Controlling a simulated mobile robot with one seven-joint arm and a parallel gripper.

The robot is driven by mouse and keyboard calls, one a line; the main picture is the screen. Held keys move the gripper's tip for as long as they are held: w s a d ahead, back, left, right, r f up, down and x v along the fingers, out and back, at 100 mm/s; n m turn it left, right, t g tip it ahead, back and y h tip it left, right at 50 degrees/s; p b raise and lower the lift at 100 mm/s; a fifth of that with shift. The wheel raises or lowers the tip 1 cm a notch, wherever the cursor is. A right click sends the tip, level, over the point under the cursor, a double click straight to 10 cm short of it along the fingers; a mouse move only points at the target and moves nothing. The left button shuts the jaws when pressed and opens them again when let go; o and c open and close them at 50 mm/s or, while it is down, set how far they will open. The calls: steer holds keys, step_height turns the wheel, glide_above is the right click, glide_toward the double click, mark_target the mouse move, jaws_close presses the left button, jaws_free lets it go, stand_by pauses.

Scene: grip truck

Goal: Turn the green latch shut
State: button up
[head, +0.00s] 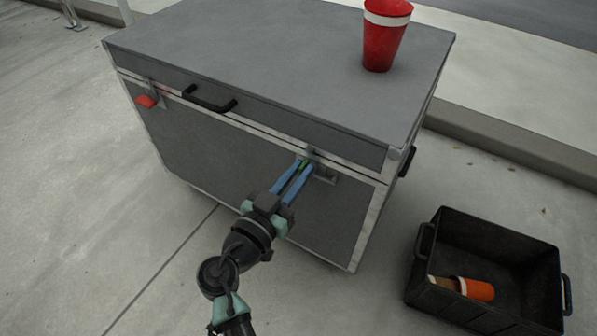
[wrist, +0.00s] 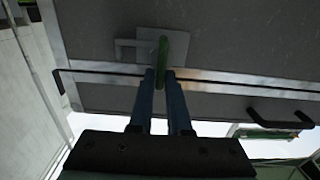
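The green latch (wrist: 162,52) is a narrow bar on a light metal plate (wrist: 178,45) on the front face of a grey case (head: 265,160). In the head view only a little green (head: 304,167) shows between my fingers, near the case's right front corner. My gripper (head: 306,168) has two blue fingers, one on each side of the latch. In the wrist view the fingertips (wrist: 160,73) are close together with the latch filling the narrow gap between them. Their exact contact with the latch is partly hidden.
A red latch (head: 146,102) sits at the case's left front, with a black handle (head: 209,99) between. A red cup (head: 384,40) stands on the lid. A black crate (head: 462,314) with an orange cup (head: 475,289) lies to the right on the concrete.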

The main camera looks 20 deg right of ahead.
jaws_close()
steer(key=shift+n, duration=0.4)
steer(key=n, duration=0.3)
steer(key=shift+w+a+f+n, duration=0.1)
steer(key=shift+w+a+n, duration=0.2)
steer(key=shift+n, duration=0.1)
steer(key=n, duration=0.2)
steer(key=n+p, duration=0.1)
steer(key=n, duration=0.1)
steer(key=shift+w+a+f+n, duration=0.15)
steer(key=shift+w+n, duration=0.05)
steer(key=shift+n, duration=0.1)
steer(key=shift+w+a+f+n+p, duration=0.15)
steer(key=shift+n+p, duration=0.45)
steer(key=shift+n, duration=0.85)
steer(key=shift+d+f+n+p, duration=0.1)
steer(key=shift+f+n+p, duration=0.35)
steer(key=shift+n, duration=1.05)
steer(key=shift+w+a+f+n+p, duration=0.1)
steer(key=shift+n+p, duration=0.65)
steer(key=shift+n, duration=0.7)
